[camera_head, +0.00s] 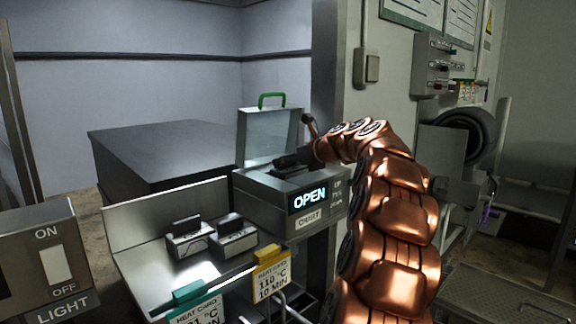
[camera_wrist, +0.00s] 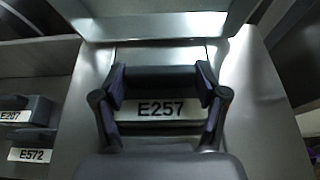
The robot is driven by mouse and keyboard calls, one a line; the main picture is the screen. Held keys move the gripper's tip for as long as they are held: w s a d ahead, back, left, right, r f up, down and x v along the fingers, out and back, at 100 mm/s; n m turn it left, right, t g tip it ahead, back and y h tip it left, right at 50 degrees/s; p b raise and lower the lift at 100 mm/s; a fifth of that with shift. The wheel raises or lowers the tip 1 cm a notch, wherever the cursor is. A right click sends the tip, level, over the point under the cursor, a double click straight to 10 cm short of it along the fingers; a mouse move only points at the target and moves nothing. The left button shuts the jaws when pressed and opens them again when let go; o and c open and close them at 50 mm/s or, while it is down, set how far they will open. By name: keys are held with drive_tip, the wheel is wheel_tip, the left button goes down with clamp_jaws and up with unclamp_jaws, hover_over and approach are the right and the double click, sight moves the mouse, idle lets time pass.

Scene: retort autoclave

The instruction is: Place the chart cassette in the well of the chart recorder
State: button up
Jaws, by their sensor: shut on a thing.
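The chart recorder (camera_head: 262,205) is a grey box with a lit OPEN display and a CHART label. Its lid (camera_head: 270,137), with a green handle, stands raised. My gripper (camera_wrist: 162,82) is shut on a dark chart cassette (camera_wrist: 160,109) labelled E257, one finger on each side. The wrist view shows the cassette at the recorder's top face (camera_wrist: 75,128), in front of the raised lid. My arm and gripper hide most of the well. I cannot tell whether the cassette is fully down in it or just above it.
Two other cassettes (camera_head: 188,240) (camera_head: 234,236) sit on a metal rack (camera_head: 138,238) left of the recorder. Yellow (camera_head: 271,272) and teal heat cards (camera_head: 192,300) stand at its front. A LIGHT switch box (camera_head: 30,262) is at far left, a dark cabinet (camera_head: 160,145) behind.

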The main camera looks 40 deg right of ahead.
drive_tip(key=shift+f, duration=0.65)
drive_tip(key=o, duration=1.2)
drive_tip(key=shift+f, duration=0.1)
drive_tip(key=shift+o, duration=0.2)
drive_tip(key=b+v, duration=0.2)
drive_tip(key=v, duration=1)
